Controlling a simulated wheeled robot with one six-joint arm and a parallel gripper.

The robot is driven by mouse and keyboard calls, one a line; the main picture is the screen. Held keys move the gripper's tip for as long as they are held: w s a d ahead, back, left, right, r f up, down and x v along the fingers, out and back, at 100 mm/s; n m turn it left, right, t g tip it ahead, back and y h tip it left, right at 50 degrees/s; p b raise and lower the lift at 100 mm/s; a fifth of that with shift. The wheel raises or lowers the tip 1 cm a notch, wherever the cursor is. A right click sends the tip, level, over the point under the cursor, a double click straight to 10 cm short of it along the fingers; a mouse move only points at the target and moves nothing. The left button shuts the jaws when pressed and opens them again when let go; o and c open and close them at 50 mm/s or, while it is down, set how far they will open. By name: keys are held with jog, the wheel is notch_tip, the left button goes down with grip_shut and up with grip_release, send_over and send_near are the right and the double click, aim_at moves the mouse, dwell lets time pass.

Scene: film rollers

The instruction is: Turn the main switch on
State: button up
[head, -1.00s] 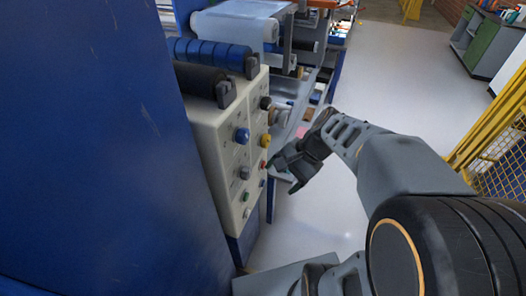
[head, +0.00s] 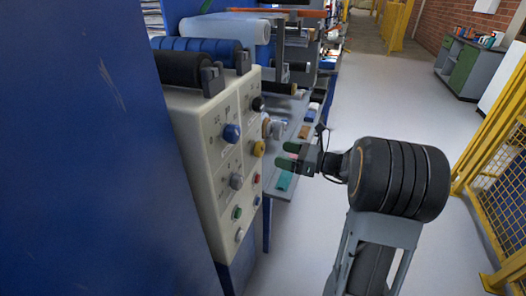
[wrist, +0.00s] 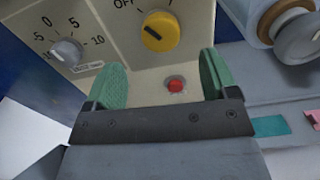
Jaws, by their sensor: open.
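A yellow rotary knob (head: 258,148) is on the cream control panel; the wrist view shows it larger (wrist: 160,31), with a dark pointer line and the label "OFF" at its upper left. Which control is the main switch is not legible, though this knob has the OFF mark. My gripper (head: 287,155) is open and empty to the right of the panel, its green-padded fingers pointing at it. In the wrist view my gripper (wrist: 160,72) has the knob above and beyond the fingertips, apart from them. A red button (wrist: 176,85) shows between the fingers.
The panel (head: 210,150) also holds a blue knob (head: 231,133), a black knob (head: 257,103), a grey knob (head: 237,181) and a green button (head: 237,212). Rollers (head: 200,44) lie above it. A yellow fence (head: 495,150) stands right; open floor lies between.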

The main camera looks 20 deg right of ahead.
aim_at(263, 149)
jog(key=x, duration=0.7)
jog(key=shift+w+a+b, duration=0.15)
jog(key=shift+a+b, duration=0.05)
jog(key=shift+b, duration=0.1)
jog(key=c, duration=0.9)
jog(key=shift+c, duration=0.2)
